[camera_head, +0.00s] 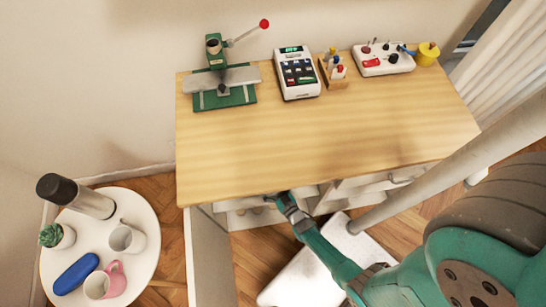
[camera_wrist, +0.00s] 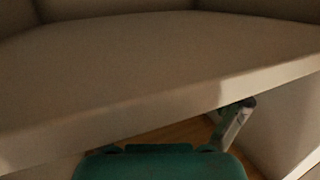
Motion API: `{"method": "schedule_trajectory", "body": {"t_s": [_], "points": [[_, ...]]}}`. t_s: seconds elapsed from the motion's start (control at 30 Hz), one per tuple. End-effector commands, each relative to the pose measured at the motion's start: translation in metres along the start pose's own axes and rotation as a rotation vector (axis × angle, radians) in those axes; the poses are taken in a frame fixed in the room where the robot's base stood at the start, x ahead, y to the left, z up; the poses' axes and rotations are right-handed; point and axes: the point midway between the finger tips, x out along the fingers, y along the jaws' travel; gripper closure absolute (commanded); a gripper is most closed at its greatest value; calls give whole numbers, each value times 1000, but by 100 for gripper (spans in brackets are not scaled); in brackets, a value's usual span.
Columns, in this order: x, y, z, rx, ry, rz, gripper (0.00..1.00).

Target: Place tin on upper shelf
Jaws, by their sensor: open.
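My gripper (camera_head: 286,199) is at the front of the cabinet under the wooden tabletop, just below its front edge. In the wrist view, one grey finger (camera_wrist: 236,122) shows below and in front of a pale shelf board (camera_wrist: 160,75). The jaws are open, and I see nothing between them. The visible top of this board is bare. I cannot tell for sure whether it is the upper shelf. I cannot make out a tin in either view. Much of the cabinet inside is hidden under the tabletop.
The tabletop (camera_head: 320,140) holds a green press (camera_head: 222,80), a white keypad device (camera_head: 297,73), a tool holder (camera_head: 334,72), a white tray (camera_head: 383,59) and a yellow pot (camera_head: 428,54). An open cabinet door (camera_head: 207,255) stands left of my arm. A round side table (camera_head: 140,210) holds cups.

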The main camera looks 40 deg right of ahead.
Motion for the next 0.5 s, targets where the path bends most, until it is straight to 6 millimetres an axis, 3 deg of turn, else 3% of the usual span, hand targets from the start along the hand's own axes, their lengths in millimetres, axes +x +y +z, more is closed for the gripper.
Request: {"method": "schedule_trajectory", "body": {"t_s": [0.17, 0.5], "points": [[-8, 0, -2, 0, -2, 0, 2], [-72, 1, -2, 1, -2, 2, 2]]}}
